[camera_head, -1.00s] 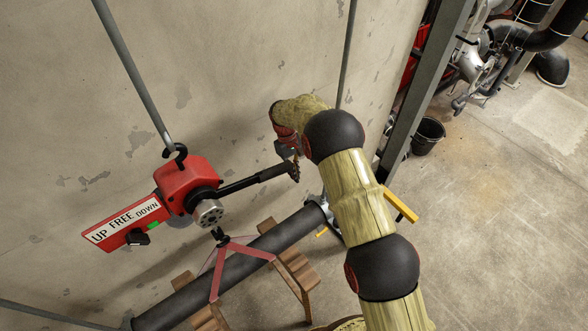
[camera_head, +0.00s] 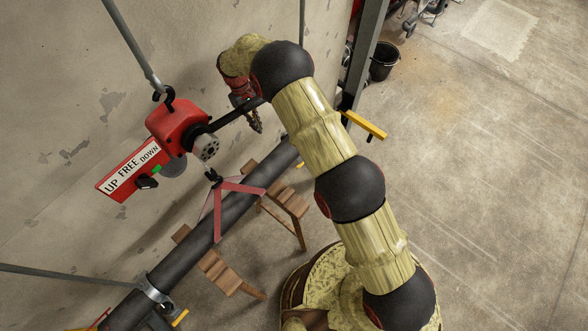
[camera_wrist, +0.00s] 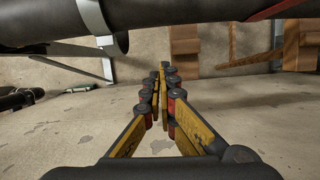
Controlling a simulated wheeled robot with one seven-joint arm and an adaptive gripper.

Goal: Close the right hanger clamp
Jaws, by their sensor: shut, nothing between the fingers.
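The dark pipe (camera_head: 240,203) hangs level along the wall in a pink sling. The right hanger clamp is mostly hidden behind my arm in the head view. In the wrist view a grey metal clamp band (camera_wrist: 95,18) sits at the pipe near its end, at the upper left. My gripper (camera_head: 257,128) points down between the wall and the pipe, close to the hoist's black lever. In the wrist view its fingertips (camera_wrist: 161,72) are together and empty, apart from the clamp band.
A red hoist (camera_head: 175,122) with a sign reading UP FREE DOWN hangs left of my gripper. Wooden trestles (camera_head: 285,197) stand under the pipe. The left clamp (camera_head: 152,292) is at lower left. A yellow bar (camera_head: 365,125) juts out right of my arm.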

